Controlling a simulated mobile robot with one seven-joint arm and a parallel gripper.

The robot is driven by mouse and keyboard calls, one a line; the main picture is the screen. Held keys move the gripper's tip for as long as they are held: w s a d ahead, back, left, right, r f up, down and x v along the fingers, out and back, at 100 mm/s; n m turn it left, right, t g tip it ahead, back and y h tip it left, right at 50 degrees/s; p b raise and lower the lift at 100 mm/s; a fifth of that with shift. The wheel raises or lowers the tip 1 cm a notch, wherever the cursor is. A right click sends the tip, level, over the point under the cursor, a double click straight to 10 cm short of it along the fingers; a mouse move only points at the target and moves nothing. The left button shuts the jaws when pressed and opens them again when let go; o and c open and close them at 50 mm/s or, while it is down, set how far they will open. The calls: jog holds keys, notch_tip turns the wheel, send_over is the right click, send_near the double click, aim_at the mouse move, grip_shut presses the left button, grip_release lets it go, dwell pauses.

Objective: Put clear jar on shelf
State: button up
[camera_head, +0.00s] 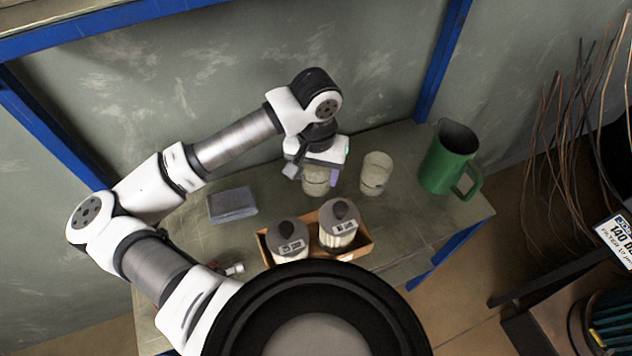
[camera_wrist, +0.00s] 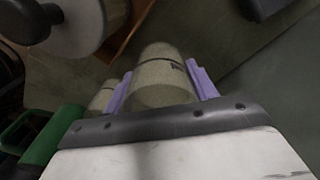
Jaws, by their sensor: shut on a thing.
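A clear jar (camera_head: 316,186) with a cloudy, pale look is between the fingers of my gripper (camera_head: 314,174). In the wrist view the same jar (camera_wrist: 162,85) sits between the two purple fingers of my gripper (camera_wrist: 160,76), which is shut on it. A dark mark shows on its side. I cannot tell whether its base touches the grey-green tabletop (camera_head: 405,220). A second clear jar (camera_head: 376,174) stands upright just to the right. A blue-edged shelf (camera_head: 70,22) shows at the top left, above the table.
A green pitcher (camera_head: 448,158) stands at the right. A cardboard box (camera_head: 361,251) with two grey-lidded containers is in front of my gripper. A grey flat case (camera_head: 232,204) lies at the left. Blue posts (camera_head: 443,60) rise at the back.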

aim_at(316, 187)
notch_tip(316, 187, down, 6)
jog(key=shift+r+p, duration=0.1)
jog(key=shift+p, duration=0.4)
jog(key=shift+f+b, duration=0.25)
jog(key=shift+b, duration=0.1)
jog(key=o, duration=1)
jog(key=shift+r, duration=0.15)
